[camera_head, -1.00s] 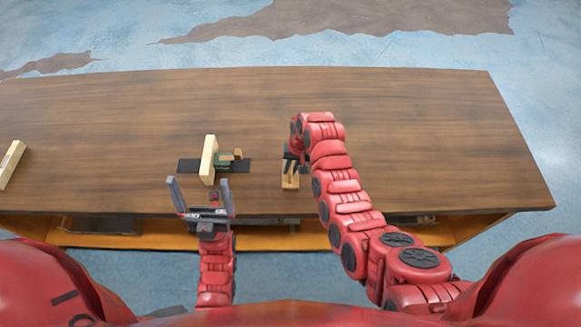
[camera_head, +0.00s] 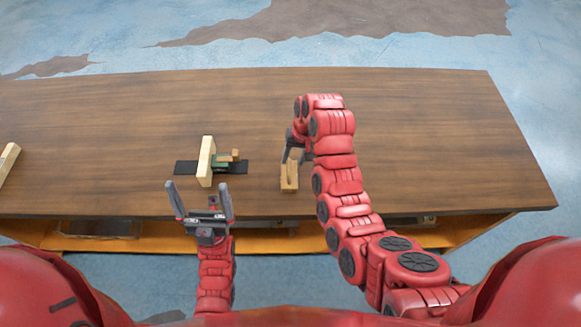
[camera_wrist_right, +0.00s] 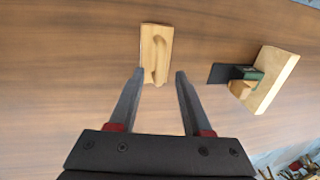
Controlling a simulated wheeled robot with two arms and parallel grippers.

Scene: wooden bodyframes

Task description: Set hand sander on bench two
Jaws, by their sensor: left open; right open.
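A small pale wooden block with a raised grip, which looks like the hand sander (camera_head: 289,178), lies on the brown bench top (camera_head: 400,130) near its front edge. It also shows in the right wrist view (camera_wrist_right: 156,50), just beyond the fingertips. My right gripper (camera_head: 293,154) is open and empty, above and behind the block, apart from it. My left gripper (camera_head: 197,187) is open and empty at the front edge of the bench, left of the block.
Left of the block, an upright wooden board (camera_head: 206,161) and a green and tan item (camera_head: 222,162) stand on a black mat (camera_head: 237,167). Another wooden piece (camera_head: 8,160) lies at the far left. An orange shelf (camera_head: 170,243) runs below. The back of the bench is clear.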

